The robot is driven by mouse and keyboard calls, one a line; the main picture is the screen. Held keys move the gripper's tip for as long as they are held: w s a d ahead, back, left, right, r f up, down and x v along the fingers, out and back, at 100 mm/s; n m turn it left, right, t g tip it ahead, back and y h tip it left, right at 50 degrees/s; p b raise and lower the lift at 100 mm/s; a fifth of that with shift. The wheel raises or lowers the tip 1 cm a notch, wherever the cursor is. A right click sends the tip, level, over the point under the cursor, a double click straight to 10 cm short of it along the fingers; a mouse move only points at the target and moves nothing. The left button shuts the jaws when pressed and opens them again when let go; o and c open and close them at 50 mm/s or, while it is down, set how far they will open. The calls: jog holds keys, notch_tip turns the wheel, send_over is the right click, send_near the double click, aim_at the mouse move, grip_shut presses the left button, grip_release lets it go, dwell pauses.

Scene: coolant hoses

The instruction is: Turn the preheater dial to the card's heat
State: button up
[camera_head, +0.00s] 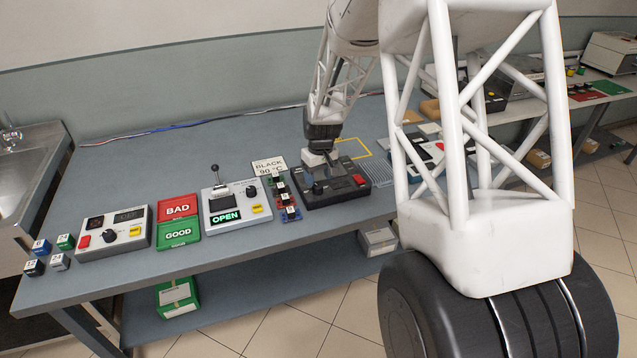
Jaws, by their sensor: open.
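A white card (268,167) reads "BLACK 90 °C" and stands behind the row of small coloured blocks. The preheater appears to be the dark box (345,194) right of the card, with a red button (359,181) on its right part. My gripper (320,178) is over the left part of this box, pointing down, with its jaws open. A dark knob-like shape shows right under the jaws; the gripper hides much of it, so the dial's setting cannot be read. I cannot tell whether the fingers touch it.
Left of the preheater are a device (240,209) marked "OPEN" with a lever, red BAD and green GOOD trays (178,234), and a tester box (115,232). Several small cubes (59,262) lie far left. My arm hides part of the bench's right side.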

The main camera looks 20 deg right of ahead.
aim_at(319, 186)
jog(key=shift+d+r, duration=0.1)
jog(key=shift+r, duration=1.85)
jog(key=shift+r, duration=0.1)
jog(key=shift+s+r, duration=0.2)
jog(key=s+a+r+m+t, duration=0.1)
jog(key=s+a+r, duration=0.2)
jog(key=s+r, duration=0.45)
jog(key=s+a+r, duration=0.3)
jog(key=s+r, duration=0.4)
jog(key=s, duration=0.2)
jog(key=s+a+r+t, duration=0.1)
jog(key=s+a+r, duration=0.1)
jog(key=s, duration=0.9)
jog(key=s+a+r+m, duration=0.1)
jog(key=s+a+r, duration=0.1)
jog(key=s, duration=0.9)
jog(key=shift+s+t+h, duration=0.35)
jog(key=shift+t+h, duration=0.05)
